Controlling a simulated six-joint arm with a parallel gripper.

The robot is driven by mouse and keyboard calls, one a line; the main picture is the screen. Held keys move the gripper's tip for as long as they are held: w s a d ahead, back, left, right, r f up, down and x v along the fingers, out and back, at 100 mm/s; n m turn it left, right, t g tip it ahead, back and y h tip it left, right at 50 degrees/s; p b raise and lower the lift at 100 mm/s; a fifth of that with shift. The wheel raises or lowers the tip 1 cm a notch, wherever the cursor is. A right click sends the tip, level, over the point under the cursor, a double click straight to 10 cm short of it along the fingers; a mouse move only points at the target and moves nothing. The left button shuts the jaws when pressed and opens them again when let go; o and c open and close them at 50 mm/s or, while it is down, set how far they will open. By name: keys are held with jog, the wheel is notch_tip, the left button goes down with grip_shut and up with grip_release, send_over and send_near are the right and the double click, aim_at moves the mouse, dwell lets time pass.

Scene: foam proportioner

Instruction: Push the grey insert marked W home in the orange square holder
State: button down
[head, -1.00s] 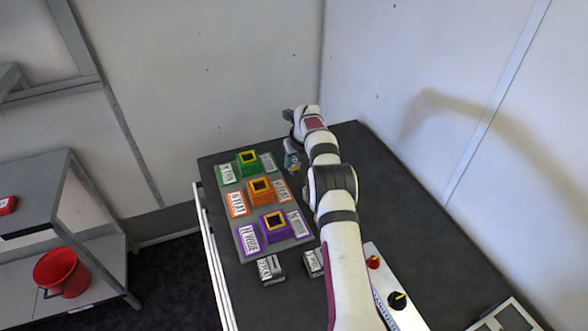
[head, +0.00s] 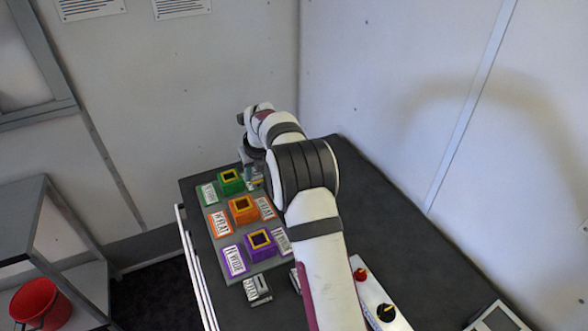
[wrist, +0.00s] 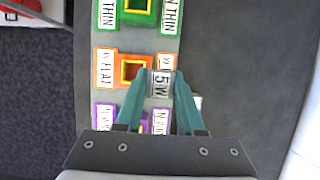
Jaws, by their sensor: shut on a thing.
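The orange square holder (head: 243,210) stands in the middle of a row of three, with a dark square opening and a yellow rim. It also shows in the wrist view (wrist: 125,72), just left of my gripper. My gripper (wrist: 160,80) has teal fingers shut on a grey insert (wrist: 160,88) whose label shows a W. The insert is above the right-hand orange label and outside the holder's opening, as seen from the wrist. In the head view my gripper (head: 250,178) is beside the green holder, partly hidden by my arm; the insert is not clear there.
A green holder (head: 231,182) and a purple holder (head: 261,245) flank the orange one, with labels beside each. Another grey labelled block (head: 257,290) lies near the board's front. A panel with red and black knobs (head: 374,300) is at right.

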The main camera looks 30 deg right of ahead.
jog(key=shift+w+a+f, duration=0.1)
jog(key=shift+a+f, duration=0.7)
jog(key=shift+f, duration=0.35)
jog(key=shift+w+a+f, duration=0.1)
jog(key=shift+a+f, duration=0.65)
jog(key=shift+f, duration=0.35)
jog(key=shift+w+a+f, duration=0.1)
jog(key=shift+a+f, duration=0.7)
jog(key=shift+f, duration=0.35)
jog(key=shift+c, duration=2.2)
grip_release()
jog(key=shift+s, duration=0.1)
jog(key=shift+o, duration=0.3)
jog(key=shift+o, duration=1.3)
